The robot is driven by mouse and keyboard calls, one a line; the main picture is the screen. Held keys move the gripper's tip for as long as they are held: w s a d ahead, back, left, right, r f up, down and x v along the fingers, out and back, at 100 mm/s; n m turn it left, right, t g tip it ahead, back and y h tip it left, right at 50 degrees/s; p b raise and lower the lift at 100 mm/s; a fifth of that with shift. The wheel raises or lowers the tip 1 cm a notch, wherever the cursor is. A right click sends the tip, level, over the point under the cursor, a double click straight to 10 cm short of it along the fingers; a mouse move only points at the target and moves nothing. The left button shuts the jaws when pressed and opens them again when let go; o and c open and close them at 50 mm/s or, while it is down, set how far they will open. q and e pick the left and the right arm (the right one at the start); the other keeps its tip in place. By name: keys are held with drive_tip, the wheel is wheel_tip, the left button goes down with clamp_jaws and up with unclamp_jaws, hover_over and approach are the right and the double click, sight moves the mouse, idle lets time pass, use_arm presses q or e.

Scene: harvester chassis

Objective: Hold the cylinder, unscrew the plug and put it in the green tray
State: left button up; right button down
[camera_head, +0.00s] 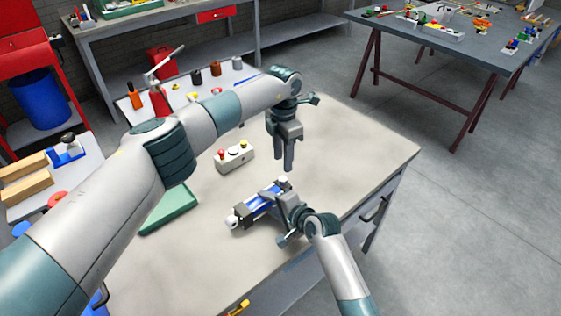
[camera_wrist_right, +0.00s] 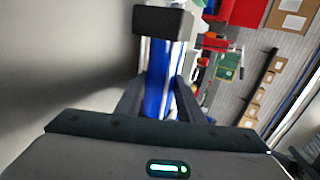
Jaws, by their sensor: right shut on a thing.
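The blue cylinder (camera_head: 262,204) with dark end blocks lies slantwise just above or on the workbench; I cannot tell which. A small white piece (camera_head: 284,180), perhaps the plug, shows at its far right end, and a pale round end (camera_head: 232,222) at its near left. My right gripper (camera_head: 276,199) is shut around the cylinder's middle; the wrist view shows the blue body (camera_wrist_right: 156,85) between the fingers. My left gripper (camera_head: 283,168) points down above the white piece, its two fingers a little apart and empty. The green tray (camera_head: 172,208) lies left on the bench, partly behind my left arm.
A grey box with coloured knobs (camera_head: 234,158) stands behind the cylinder. A row of bottles and small parts (camera_head: 195,85) lies at the bench's back left. The bench top (camera_head: 365,150) is clear on the right.

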sight(283, 178)
use_arm(q)
drive_tip(key=m, duration=1.8)
drive_tip(key=shift+m, duration=0.3)
drive_tip(key=m, duration=0.6)
drive_tip(key=shift+f, duration=0.1)
drive_tip(key=shift+f, duration=3.95)
drive_tip(key=shift+c, duration=0.6)
